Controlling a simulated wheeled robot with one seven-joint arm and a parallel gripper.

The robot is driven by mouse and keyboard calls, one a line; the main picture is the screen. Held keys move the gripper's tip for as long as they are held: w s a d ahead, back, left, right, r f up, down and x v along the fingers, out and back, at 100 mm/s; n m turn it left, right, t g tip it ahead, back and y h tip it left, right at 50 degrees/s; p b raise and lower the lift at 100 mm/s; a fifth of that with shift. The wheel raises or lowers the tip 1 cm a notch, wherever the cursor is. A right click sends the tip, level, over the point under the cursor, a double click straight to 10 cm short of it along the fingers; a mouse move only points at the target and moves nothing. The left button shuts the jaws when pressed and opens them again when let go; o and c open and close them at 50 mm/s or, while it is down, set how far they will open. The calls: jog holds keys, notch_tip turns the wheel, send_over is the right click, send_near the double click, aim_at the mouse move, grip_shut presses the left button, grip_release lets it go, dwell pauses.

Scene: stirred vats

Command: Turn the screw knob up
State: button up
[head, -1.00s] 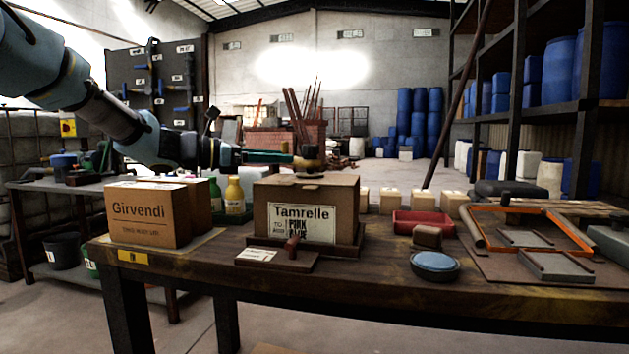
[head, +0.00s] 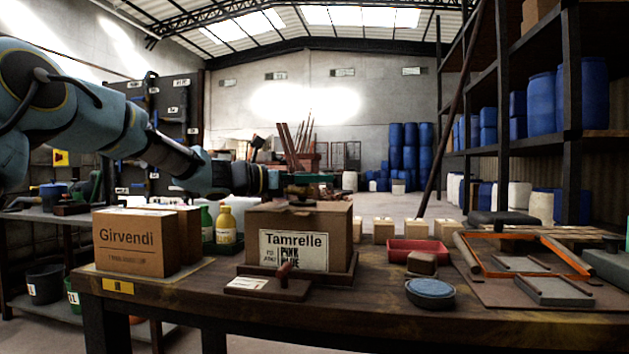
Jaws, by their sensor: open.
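A dark, rounded knob-like piece (head: 301,192) shows just above the top of the brown cardboard box marked Tamrelle (head: 335,222). I cannot tell for sure that it is the screw knob. My gripper (head: 312,178) comes in from the left, level, with its green fingers at the upper part of this dark piece. The gripper is open. From this side I cannot tell whether the fingers are around the piece or in front of it, or whether they touch it.
A Girvendi box (head: 128,243) stands at the left of the wooden table (head: 400,320), with a yellow bottle (head: 226,225) behind. To the right are a red tray (head: 415,247), a round blue-topped dish (head: 430,291) and an orange frame (head: 560,255). A small wooden peg (head: 285,271) stands in front.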

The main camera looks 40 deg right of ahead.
grip_shut()
dwell(0.8)
